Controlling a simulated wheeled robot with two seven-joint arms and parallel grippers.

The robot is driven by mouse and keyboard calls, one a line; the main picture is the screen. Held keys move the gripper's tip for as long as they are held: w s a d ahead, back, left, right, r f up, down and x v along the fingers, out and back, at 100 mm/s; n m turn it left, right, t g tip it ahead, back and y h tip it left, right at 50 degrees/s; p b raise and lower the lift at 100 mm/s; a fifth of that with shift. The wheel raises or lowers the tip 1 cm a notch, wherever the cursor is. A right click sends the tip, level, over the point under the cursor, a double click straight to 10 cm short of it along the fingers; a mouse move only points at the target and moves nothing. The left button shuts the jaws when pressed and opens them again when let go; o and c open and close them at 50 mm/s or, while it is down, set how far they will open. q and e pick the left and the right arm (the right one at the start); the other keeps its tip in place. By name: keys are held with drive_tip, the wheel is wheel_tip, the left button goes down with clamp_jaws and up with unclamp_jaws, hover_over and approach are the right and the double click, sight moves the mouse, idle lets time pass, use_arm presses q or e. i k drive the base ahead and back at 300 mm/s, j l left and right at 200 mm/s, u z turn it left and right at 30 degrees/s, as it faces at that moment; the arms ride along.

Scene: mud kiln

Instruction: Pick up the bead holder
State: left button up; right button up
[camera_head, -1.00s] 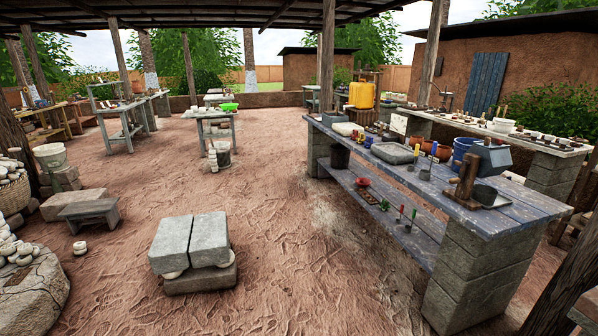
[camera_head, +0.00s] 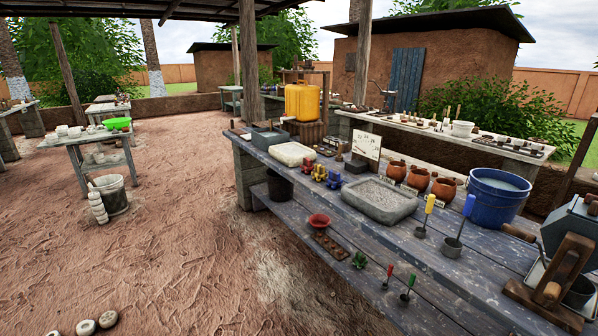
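I cannot tell for sure which thing is the bead holder. Small blue (camera_head: 334,180), yellow (camera_head: 319,172) and red (camera_head: 308,165) pieces stand in a row on the long wooden workbench (camera_head: 480,235). A small green piece (camera_head: 359,259) of similar size sits on the bench's lower shelf. A dark slab with holes (camera_head: 331,246) lies on that shelf beside a red bowl (camera_head: 318,222). Neither of my grippers is in view.
Tools with coloured handles stand upright on bench and shelf. Open dirt floor (camera_head: 190,220) lies left.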

sight(308, 167)
drive_tip(key=i+u, duration=0.1)
drive_tip(key=i, duration=0.6)
drive_tip(key=i+l+u, duration=0.15)
drive_tip(key=i, duration=0.55)
drive_tip(key=i+l+u, duration=0.1)
drive_tip(key=i, duration=0.6)
